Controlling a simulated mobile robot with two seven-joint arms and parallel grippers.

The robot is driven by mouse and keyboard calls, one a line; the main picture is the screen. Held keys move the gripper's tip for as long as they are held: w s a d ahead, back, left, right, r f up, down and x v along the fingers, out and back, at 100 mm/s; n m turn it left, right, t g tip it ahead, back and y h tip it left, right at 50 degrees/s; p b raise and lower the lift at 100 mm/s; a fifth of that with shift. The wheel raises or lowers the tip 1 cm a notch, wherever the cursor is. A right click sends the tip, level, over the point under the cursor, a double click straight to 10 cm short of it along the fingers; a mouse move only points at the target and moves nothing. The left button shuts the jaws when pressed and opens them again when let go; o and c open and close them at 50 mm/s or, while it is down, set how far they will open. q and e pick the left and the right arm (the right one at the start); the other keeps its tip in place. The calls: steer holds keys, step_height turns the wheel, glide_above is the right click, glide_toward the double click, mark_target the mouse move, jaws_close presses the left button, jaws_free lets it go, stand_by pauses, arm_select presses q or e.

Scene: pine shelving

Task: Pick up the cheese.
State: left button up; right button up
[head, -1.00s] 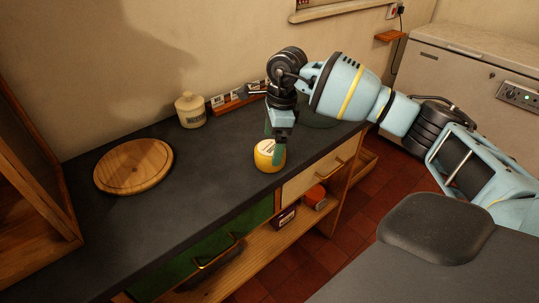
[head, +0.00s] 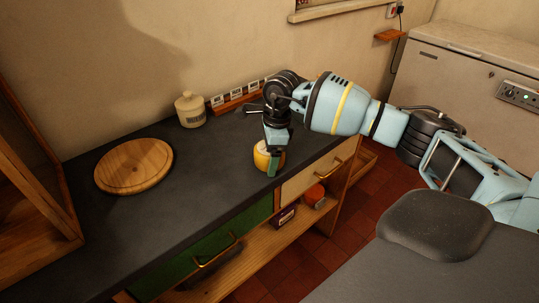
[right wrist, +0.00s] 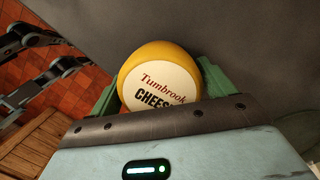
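The cheese (head: 261,158) is a round yellow piece with a white label on top, standing on the dark counter near its front edge. In the right wrist view the cheese (right wrist: 158,74) shows its label reading "Tumbrook Cheese", partly hidden by the gripper body. My right gripper (head: 272,155) is down over the cheese, pointing downward. Its green fingers stand one on each side of the cheese, with a small gap showing at the left finger in the wrist view. The gripper looks open around it.
A round wooden board (head: 134,165) lies at the left on the counter (head: 190,190). A cream lidded jar (head: 190,109) and a wooden rack with cards (head: 236,101) stand by the wall. A dark box (head: 285,217) and an orange item (head: 314,194) sit on the shelf below.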

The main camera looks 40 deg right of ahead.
steer(key=shift+r, duration=0.1)
steer(key=c, duration=0.9)
steer(key=shift+r, duration=0.6)
step_height(320, 180, up, 2)
steer(key=shift+w+r, duration=0.1)
steer(key=s+a, duration=0.2)
steer(key=s, duration=0.3)
steer(key=s+a+r, duration=0.1)
steer(key=s+a, duration=0.1)
steer(key=s, duration=0.3)
steer(key=s+a+b, duration=0.1)
steer(key=s+a, duration=0.1)
steer(key=s, duration=0.3)
steer(key=shift+a+r, duration=0.15)
steer(key=shift+r, duration=0.1)
